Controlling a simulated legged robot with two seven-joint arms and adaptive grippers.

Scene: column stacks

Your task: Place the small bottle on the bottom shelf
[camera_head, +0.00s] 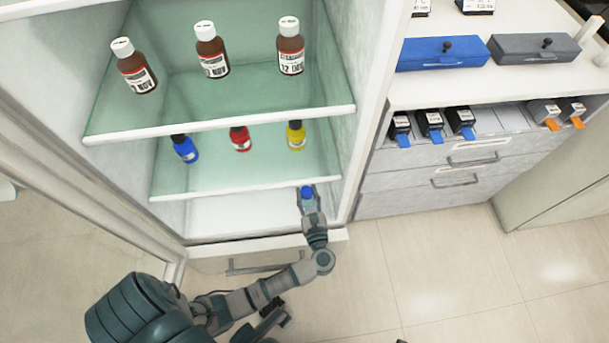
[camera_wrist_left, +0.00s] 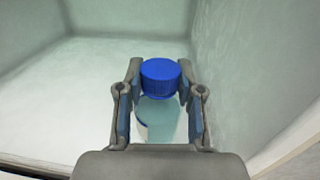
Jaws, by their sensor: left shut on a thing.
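The small bottle has a ribbed blue cap and a pale, clear-looking body. In the left wrist view the small bottle (camera_wrist_left: 161,78) stands upright between the two fingers of my left gripper (camera_wrist_left: 160,105), which is shut on it. In the head view the blue cap of the small bottle (camera_head: 307,192) shows at the tip of my left gripper (camera_head: 309,203). They are at the right front of the white bottom shelf (camera_head: 230,215), near the right wall. I cannot tell whether the bottle's base touches the shelf. My right gripper is not in view.
The glass middle shelf (camera_head: 220,185) above holds blue, red and yellow bottles. The upper glass shelf (camera_head: 190,125) holds three brown bottles. The cabinet's right wall (camera_wrist_left: 235,70) is close beside the gripper. The bottom shelf's left side is clear.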

